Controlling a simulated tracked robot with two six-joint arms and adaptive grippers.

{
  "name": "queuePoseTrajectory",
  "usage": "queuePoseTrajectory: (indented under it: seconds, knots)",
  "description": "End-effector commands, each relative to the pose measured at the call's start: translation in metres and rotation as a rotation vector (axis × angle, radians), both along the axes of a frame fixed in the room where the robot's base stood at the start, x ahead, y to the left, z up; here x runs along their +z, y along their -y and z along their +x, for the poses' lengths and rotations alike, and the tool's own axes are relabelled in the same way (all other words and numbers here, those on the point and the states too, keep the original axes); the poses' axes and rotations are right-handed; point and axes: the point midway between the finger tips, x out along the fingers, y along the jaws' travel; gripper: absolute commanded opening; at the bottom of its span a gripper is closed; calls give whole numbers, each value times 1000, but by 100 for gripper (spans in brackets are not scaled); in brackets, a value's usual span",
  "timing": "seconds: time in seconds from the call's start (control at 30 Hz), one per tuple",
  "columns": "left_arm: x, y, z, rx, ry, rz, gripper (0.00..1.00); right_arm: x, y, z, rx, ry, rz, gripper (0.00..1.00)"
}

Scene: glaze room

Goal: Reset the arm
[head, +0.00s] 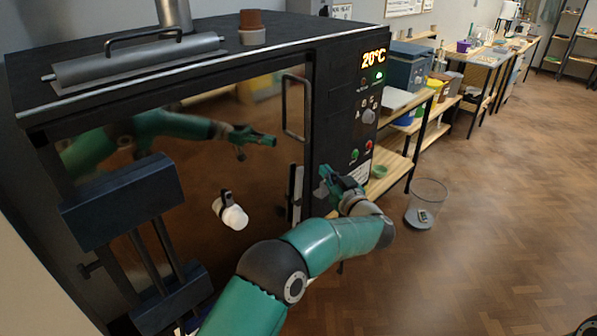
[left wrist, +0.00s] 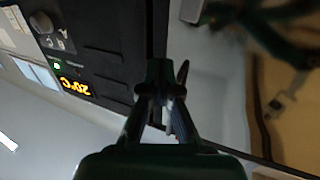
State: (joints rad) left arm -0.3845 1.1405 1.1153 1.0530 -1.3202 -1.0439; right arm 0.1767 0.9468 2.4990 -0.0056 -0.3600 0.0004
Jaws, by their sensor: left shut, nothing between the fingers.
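My left arm reaches up from the bottom of the head view, and its gripper (head: 326,174) is in front of the black kiln's (head: 340,60) control panel, near the door's right edge. The gripper is shut and empty. In the left wrist view its fingers (left wrist: 160,72) come together with nothing between them. Behind them are the kiln's dark front, its knob (left wrist: 41,22) and its lit 20°C display (left wrist: 75,87). The display also shows in the head view (head: 374,58). My right gripper is not in view.
The kiln door's handle (head: 289,108) is left of the panel, and the glossy door mirrors my arm. A clear bin (head: 428,200) stands on the wooden floor (head: 490,230). Shelves and benches (head: 405,165) run along the wall. Open floor lies to the right.

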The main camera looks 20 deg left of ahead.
Motion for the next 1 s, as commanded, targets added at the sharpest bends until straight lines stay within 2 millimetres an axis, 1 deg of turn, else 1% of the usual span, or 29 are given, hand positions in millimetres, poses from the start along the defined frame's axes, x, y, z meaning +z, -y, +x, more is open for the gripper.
queuePoseTrajectory:
  seconds: [0.03,0.1,0.23,0.37,0.47,0.57,0.6,0.67,0.7,0.73,0.77,0.8,0.87,0.9,0.97,1.0]
  knots:
    - [-3,10,-5,-3,1,-1,0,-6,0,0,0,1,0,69]
    - [-2,20,-11,-2,0,0,0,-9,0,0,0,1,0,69]
    - [-1,32,-18,1,1,-1,0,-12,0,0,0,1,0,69]
    - [-8,34,-20,-14,-10,2,0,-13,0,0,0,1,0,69]
    - [-29,28,-16,-68,-35,6,0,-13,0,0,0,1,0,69]
    - [-72,17,-13,-171,-96,-5,0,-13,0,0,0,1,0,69]
    - [-95,12,-14,-226,-134,-19,0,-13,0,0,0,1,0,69]
    - [-136,6,-23,-312,-210,-55,0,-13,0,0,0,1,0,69]
    - [-164,2,-33,-369,-268,-90,0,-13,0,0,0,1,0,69]
    - [-185,0,-43,-407,-314,-117,0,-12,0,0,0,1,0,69]
    - [-205,-2,-55,-443,-361,-151,0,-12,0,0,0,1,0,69]
    - [-230,-4,-72,-485,-425,-194,0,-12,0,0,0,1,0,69]
    - [-265,-6,-103,-538,-524,-268,0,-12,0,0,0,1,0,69]
    - [-285,-8,-126,-567,-589,-318,0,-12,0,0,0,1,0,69]
    - [-312,-9,-163,-602,-690,-397,0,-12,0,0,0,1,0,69]
    - [-328,-9,-190,-621,-757,-452,0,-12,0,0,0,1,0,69]
